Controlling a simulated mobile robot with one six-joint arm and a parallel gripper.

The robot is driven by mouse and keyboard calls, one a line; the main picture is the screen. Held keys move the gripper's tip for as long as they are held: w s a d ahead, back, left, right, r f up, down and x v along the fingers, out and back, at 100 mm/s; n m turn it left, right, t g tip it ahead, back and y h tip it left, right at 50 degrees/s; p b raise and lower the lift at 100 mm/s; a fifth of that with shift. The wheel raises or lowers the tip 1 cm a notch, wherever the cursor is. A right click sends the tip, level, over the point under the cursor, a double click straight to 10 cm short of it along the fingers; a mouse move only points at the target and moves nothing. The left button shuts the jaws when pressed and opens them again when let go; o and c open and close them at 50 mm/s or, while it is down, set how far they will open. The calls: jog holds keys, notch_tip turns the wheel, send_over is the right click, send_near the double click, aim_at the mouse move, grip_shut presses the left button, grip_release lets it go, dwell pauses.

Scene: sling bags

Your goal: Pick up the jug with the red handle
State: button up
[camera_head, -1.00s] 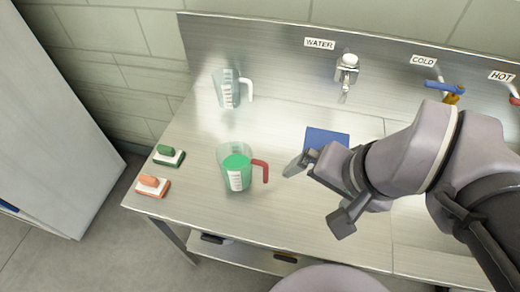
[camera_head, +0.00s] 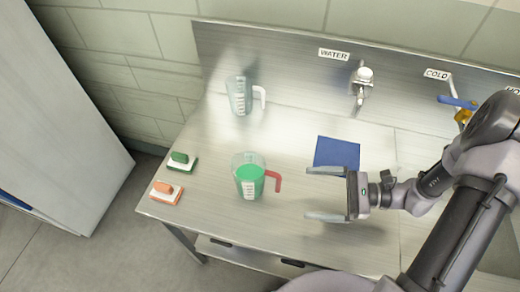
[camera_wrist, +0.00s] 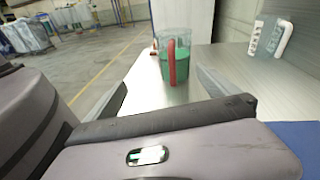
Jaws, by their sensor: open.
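The jug with the red handle (camera_head: 249,178) stands upright on the metal counter and holds green liquid. Its red handle (camera_head: 275,181) points right, toward my gripper. My gripper (camera_head: 316,194) is open and empty, to the right of the jug, with its fingers pointing left at it and a gap between. In the wrist view the jug (camera_wrist: 181,45) is straight ahead, its red handle (camera_wrist: 172,63) facing me between the two fingers (camera_wrist: 163,98).
A second jug with a white handle (camera_head: 239,96) stands at the back. A blue mat (camera_head: 337,153) lies behind my gripper. A water tap (camera_head: 361,84) is on the back wall.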

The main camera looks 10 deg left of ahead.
jog(key=f+m+t, duration=0.1)
jog(key=f+m+t+y, duration=0.1)
jog(key=f+m, duration=0.1)
jog(key=shift+w+a+f+t+y, duration=0.2)
jog(key=shift+w+f+t+y, duration=0.1)
jog(key=shift+w, duration=0.1)
jog(key=b, duration=0.2)
send_near(258, 180)
jog(key=w+a+f, duration=0.1)
jog(key=a, duration=0.1)
jog(key=w+a+f, duration=0.1)
jog(key=a+f, duration=0.1)
jog(key=w+a+f, duration=0.1)
jog(key=a+f, duration=0.1)
jog(key=shift+f, duration=0.2)
jog(key=a, duration=0.2)
jog(key=a+b, duration=0.1)
jog(key=w+a, duration=0.1)
jog(key=a, duration=0.1)
jog(key=shift+a+f, duration=0.2)
jog(key=shift+a, duration=0.15)
jog(key=shift+d, duration=0.1)
jog(key=c, duration=2)
